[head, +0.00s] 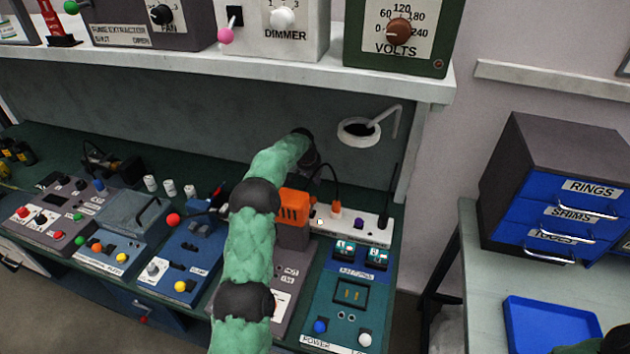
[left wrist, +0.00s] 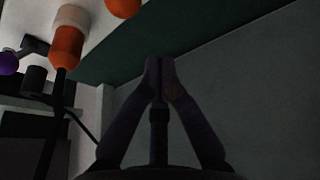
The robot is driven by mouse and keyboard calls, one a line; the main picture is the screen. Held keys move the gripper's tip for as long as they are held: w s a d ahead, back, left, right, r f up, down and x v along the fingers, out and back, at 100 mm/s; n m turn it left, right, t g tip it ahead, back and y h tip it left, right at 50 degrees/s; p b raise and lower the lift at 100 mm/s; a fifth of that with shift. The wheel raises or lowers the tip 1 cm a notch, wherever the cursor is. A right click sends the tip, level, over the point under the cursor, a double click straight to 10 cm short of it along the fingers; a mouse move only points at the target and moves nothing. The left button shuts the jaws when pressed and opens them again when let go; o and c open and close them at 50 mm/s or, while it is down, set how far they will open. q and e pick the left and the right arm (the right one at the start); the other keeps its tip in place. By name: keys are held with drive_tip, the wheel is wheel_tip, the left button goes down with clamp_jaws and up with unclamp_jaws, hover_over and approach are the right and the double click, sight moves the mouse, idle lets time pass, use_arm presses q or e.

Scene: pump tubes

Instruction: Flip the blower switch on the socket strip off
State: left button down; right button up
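The white socket strip (head: 371,232) lies along the back of the bench, right of my left arm. An orange plug (head: 336,211) with a black cable, a purple knob (head: 358,223) and a black plug (head: 383,221) show on it. I cannot read which switch is the blower's. My left gripper (head: 311,164) is above the strip's left end, partly hidden by my arm. In the left wrist view its fingers (left wrist: 158,77) meet at the tips with nothing between them. The orange plug (left wrist: 67,46) and purple knob (left wrist: 8,63) are left of them, apart.
An orange box (head: 294,207) stands beside the strip's left end. A teal power unit (head: 347,320) is in front of it. Several control boxes fill the bench leftward.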

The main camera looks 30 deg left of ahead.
sight(313, 203)
use_arm(q)
drive_tip(key=b+x, duration=0.1)
drive_tip(key=x, duration=0.6)
drive_tip(key=shift+s+r, duration=0.3)
drive_tip(key=shift+s+r+b, duration=0.25)
drive_tip(key=shift+s, duration=0.55)
drive_tip(key=shift+s+r+b, duration=0.2)
drive_tip(key=shift+s+r, duration=0.05)
drive_tip(key=shift+s, duration=0.55)
drive_tip(key=shift+s+d+r+t+b, duration=0.1)
drive_tip(key=shift+s+t+b, duration=0.3)
drive_tip(key=shift+b, duration=0.7)
drive_tip(key=shift+s+d+r+t+b, duration=0.1)
drive_tip(key=shift+s+r+t+b, duration=0.1)
drive_tip(key=shift+t+b, duration=0.2)
drive_tip(key=shift+s+d+r, duration=0.15)
drive_tip(key=shift+s+r, duration=0.1)
drive_tip(key=shift+s, duration=0.1)
